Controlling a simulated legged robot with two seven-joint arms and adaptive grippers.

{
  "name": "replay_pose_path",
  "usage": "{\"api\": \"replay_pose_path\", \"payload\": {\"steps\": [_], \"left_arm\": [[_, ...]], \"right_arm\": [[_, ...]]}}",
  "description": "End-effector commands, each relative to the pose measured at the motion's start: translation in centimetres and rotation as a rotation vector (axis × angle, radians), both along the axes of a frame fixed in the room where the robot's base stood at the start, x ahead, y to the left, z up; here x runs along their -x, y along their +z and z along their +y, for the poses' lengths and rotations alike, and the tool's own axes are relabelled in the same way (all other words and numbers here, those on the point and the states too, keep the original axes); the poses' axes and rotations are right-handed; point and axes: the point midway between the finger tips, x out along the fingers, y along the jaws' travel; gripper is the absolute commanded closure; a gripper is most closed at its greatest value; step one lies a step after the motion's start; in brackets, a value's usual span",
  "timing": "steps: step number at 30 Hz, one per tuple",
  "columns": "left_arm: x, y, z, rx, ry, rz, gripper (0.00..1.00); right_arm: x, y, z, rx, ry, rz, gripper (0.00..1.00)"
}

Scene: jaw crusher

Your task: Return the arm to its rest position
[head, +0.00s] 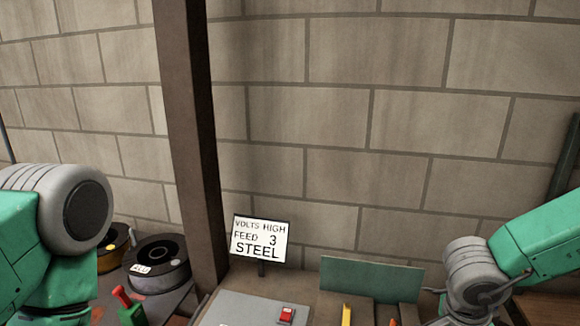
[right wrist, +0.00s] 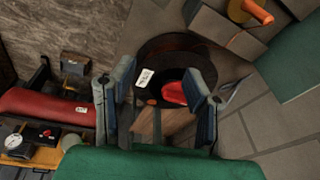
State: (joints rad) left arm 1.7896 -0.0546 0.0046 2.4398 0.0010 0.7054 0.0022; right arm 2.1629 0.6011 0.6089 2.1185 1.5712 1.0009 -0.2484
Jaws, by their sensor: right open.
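My right arm (head: 545,238) comes in from the right in the head view, its grey wrist (head: 472,272) low at the right edge of the bench area. My right gripper (right wrist: 159,82) shows in the right wrist view with its two fingers spread apart and nothing between them. Beyond the fingers are a dark round reel (right wrist: 190,58) with a white label and a red piece (right wrist: 172,93). My left arm (head: 25,235) stands at the left of the head view; its gripper is out of the frame.
A sign (head: 259,239) reads "VOLTS HIGH FEED 3 STEEL". A brown post (head: 188,140) rises beside wire spools (head: 158,265) at left. A grey panel (head: 245,310) with a red switch (head: 287,314) and a green plate (head: 372,278) are low in front. A block wall closes the back.

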Motion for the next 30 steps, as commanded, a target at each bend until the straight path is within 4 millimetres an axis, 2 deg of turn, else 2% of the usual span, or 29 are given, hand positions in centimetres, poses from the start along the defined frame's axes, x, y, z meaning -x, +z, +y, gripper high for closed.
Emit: {"api": "replay_pose_path", "payload": {"steps": [8,11,15,18,22,27,30], "left_arm": [[0.1,0.0,0.0,0.000,0.000,0.002,1.00],[0.1,0.0,0.0,0.000,0.000,0.002,1.00],[0.1,0.0,0.0,0.000,0.000,0.002,1.00],[0.1,0.0,0.0,0.000,0.000,0.002,1.00],[0.1,0.0,0.0,0.000,0.000,0.002,1.00],[0.1,0.0,0.0,0.000,0.000,0.002,1.00],[0.0,-2.9,0.0,0.000,0.000,0.000,1.00]], "right_arm": [[2.8,-6.8,-1.3,0.145,0.346,-0.022,0.57],[5.0,-9.9,-1.3,0.175,0.550,-0.015,0.57],[9.7,-13.9,-0.8,0.157,0.882,0.026,0.57],[13.6,-15.8,-0.3,0.107,1.091,0.068,0.57],[18.5,-17.2,0.0,0.023,1.310,0.133,0.57],[24.8,-17.7,-0.1,-0.113,1.542,0.229,0.57],[23.9,-20.6,0.2,-0.100,1.546,0.211,0.57]]}}
